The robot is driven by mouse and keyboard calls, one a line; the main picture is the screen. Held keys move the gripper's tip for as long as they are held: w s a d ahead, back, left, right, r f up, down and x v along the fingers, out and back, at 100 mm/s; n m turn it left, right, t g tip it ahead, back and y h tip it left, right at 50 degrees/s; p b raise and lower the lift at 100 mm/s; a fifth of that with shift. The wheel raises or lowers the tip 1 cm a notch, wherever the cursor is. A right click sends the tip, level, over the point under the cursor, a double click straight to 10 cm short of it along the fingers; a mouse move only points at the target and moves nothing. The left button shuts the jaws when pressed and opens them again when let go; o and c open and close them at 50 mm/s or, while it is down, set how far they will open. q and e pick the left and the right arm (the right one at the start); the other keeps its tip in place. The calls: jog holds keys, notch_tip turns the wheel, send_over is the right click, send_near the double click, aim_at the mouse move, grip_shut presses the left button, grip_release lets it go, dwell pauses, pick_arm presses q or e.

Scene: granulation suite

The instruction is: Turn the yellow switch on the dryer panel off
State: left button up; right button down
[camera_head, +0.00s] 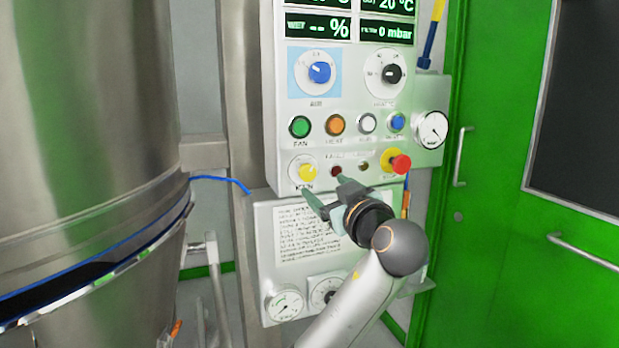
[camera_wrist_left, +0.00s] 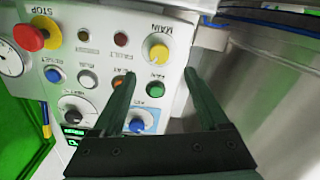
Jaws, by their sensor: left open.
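The yellow switch (camera_head: 307,172) is a round knob on a white plate, low on the left of the dryer panel (camera_head: 279,139). In the left wrist view the yellow switch (camera_wrist_left: 157,50) sits under the word MAIN. My left gripper (camera_head: 324,190) is open and empty, just below and right of the switch in the head view. In the left wrist view its two fingers (camera_wrist_left: 159,76) are spread, with the switch beyond the tips and between their lines. No contact shows. The switch's exact pointer setting is too small to read. My right gripper is not in view.
A red stop button (camera_head: 401,163) on yellow stands right of the switch. Green (camera_head: 299,127), orange (camera_head: 335,125), white and blue buttons sit above it, with a blue dial (camera_head: 320,72) higher up. A steel vessel (camera_head: 90,120) fills the left. A green door (camera_head: 500,200) stands right.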

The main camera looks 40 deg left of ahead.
aim_at(308, 174)
pick_arm(q)
jog(key=x, duration=0.9)
jog(key=shift+w+a, duration=0.1)
jog(key=shift+w, duration=0.05)
jog(key=shift+c, duration=0.4)
grip_shut()
